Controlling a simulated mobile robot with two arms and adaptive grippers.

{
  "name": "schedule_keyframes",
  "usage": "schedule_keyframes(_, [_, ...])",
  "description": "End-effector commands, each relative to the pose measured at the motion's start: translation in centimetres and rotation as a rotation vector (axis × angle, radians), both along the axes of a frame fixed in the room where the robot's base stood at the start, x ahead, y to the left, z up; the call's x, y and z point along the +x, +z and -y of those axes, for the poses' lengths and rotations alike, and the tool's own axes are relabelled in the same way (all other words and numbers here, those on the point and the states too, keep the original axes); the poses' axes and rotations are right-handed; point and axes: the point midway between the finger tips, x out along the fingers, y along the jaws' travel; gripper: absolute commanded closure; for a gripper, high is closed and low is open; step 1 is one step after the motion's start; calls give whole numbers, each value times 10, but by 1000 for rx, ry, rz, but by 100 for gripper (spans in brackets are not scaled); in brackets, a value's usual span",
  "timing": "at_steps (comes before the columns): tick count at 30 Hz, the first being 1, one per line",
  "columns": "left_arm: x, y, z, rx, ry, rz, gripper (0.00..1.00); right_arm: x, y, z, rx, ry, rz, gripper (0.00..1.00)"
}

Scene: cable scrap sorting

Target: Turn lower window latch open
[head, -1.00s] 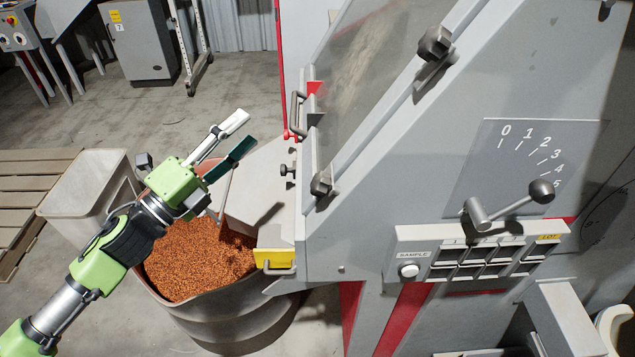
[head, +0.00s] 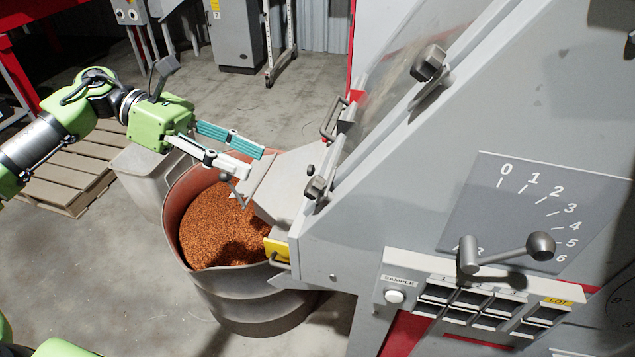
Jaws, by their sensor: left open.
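The lower window latch (head: 315,187) is a dark block-shaped knob on the sloping window frame of the grey machine, near the frame's lower end. A similar upper latch (head: 428,62) sits higher on the same frame. My left gripper (head: 256,165) is open and empty, with its teal and white fingers pointing right toward the lower latch. It is apart from the latch, to its left, and appears above the drum and chute. My right gripper is not in view.
A metal chute (head: 290,182) leads from the machine to a drum (head: 245,303) of copper-coloured granules. A window handle (head: 333,118), a yellow-fronted drawer (head: 276,250) and a lever (head: 510,252) are on the machine. A pale bin (head: 140,182) and wooden pallet (head: 75,175) stand left.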

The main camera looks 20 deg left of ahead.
Motion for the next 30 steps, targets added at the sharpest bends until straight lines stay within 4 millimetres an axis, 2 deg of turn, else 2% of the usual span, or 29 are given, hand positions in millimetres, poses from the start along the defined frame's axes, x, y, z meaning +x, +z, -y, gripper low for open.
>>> schedule_keyframes(3, [0, -6, 24, -2, -6, -2, 56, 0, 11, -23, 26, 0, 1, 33])
schedule_keyframes(6, [1, -13, 46, -3, -6, -2, 56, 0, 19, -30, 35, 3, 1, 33])
schedule_keyframes(15, [4, -34, 96, -4, -3, -1, 56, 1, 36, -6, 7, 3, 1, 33])
schedule_keyframes(21, [5, -41, 110, -4, -1, -1, 56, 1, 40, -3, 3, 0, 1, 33])
schedule_keyframes(30, [5, -43, 111, -3, 0, -1, 56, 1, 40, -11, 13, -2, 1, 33])
